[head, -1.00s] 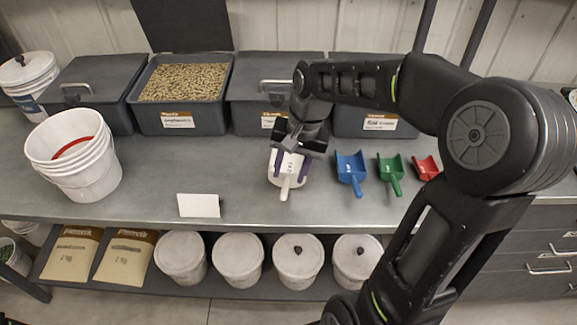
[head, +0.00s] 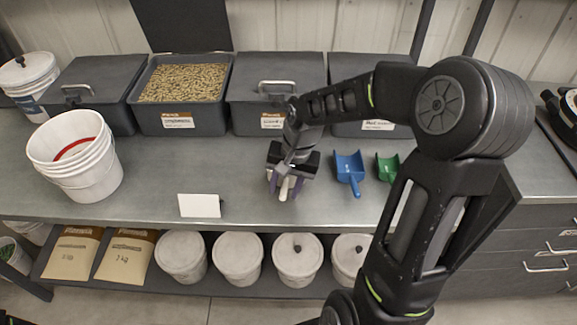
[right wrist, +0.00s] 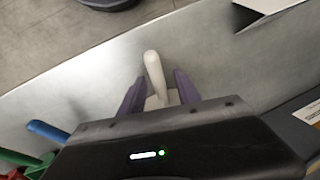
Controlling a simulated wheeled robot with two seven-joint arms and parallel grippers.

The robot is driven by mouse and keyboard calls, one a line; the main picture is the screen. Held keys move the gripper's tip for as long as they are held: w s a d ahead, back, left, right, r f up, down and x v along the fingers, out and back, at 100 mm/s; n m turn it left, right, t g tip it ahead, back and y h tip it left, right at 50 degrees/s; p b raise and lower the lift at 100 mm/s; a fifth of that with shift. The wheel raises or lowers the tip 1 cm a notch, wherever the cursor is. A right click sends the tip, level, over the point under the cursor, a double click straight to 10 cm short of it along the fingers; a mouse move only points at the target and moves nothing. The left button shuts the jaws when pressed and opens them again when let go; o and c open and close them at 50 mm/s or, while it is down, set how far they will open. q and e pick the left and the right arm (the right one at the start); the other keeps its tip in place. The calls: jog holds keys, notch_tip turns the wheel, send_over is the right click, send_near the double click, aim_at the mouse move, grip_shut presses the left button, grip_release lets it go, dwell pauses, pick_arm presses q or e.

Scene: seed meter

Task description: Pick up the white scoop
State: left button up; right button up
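The white scoop (head: 285,187) lies on the grey bench with its handle toward the front edge. My right gripper (head: 283,186) is over it and hides most of its bowl in the head view. In the right wrist view the pale handle (right wrist: 155,75) shows between the two purple fingers of my right gripper (right wrist: 160,90). A gap shows on each side of the handle, so the gripper is open around it. My left gripper is not in view.
A blue scoop (head: 348,172) and a green scoop (head: 387,168) lie to the right. A white card (head: 199,206) stands to the left, near stacked white buckets (head: 85,170). Grey bins, one open with pellets (head: 184,82), line the back.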

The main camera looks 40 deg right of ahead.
dwell(0.5)
grip_shut()
dwell(0.4)
